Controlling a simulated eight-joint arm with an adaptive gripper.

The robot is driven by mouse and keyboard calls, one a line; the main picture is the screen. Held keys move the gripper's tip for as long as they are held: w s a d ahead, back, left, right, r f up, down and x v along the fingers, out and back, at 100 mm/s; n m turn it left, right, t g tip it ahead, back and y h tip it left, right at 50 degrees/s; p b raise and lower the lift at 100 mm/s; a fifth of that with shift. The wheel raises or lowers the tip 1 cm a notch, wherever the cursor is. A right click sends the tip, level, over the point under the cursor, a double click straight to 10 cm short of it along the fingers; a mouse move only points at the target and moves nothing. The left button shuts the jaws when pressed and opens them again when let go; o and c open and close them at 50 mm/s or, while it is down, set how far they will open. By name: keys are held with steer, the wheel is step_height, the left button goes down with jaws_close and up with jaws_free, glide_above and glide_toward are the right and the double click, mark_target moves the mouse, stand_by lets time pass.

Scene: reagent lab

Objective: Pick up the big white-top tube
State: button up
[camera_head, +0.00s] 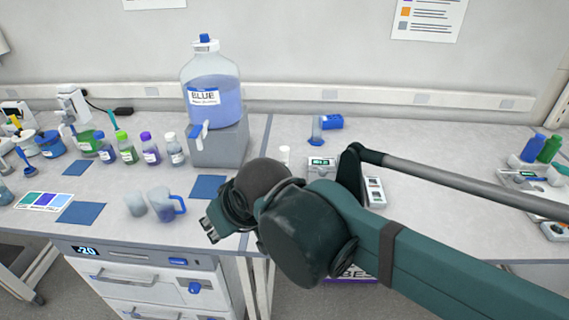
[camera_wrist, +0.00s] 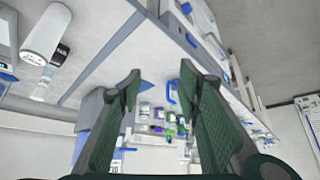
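I cannot clearly pick out the big white-top tube. A small upright white-topped item (camera_head: 285,154) stands on the bench behind my arm, its lower part partly hidden. A bottle with a white cap (camera_head: 172,149) stands at the right end of the bottle row. In the wrist view a white cylinder (camera_wrist: 46,36) shows at upper left, outside the fingers. My gripper (camera_head: 210,230) is over the front edge of the bench, right of the blue-handled jug. In the wrist view my gripper (camera_wrist: 161,85) is open, its two fingers wide apart with nothing held between them.
A large BLUE carboy (camera_head: 213,90) sits on a grey block (camera_head: 220,146). Two clear vessels, one a blue-handled jug (camera_head: 166,204), stand near the front edge. A digital scale (camera_head: 321,163) lies beside my arm.

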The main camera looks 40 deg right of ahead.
step_height(320, 180, up, 4)
steer(key=m+g+h+p, duration=0.25)
steer(key=m+h, duration=0.25)
steer(key=m, duration=0.6)
glide_above(285, 149)
steer(key=a, duration=0.1)
steer(key=shift+g, duration=0.55)
steer(key=f, duration=0.6)
steer(key=shift+s+d+f, duration=0.1)
steer(key=shift+s+f, duration=0.1)
steer(key=shift+f, duration=0.65)
steer(key=shift+b+x, duration=0.5)
steer(key=shift+x, duration=0.8)
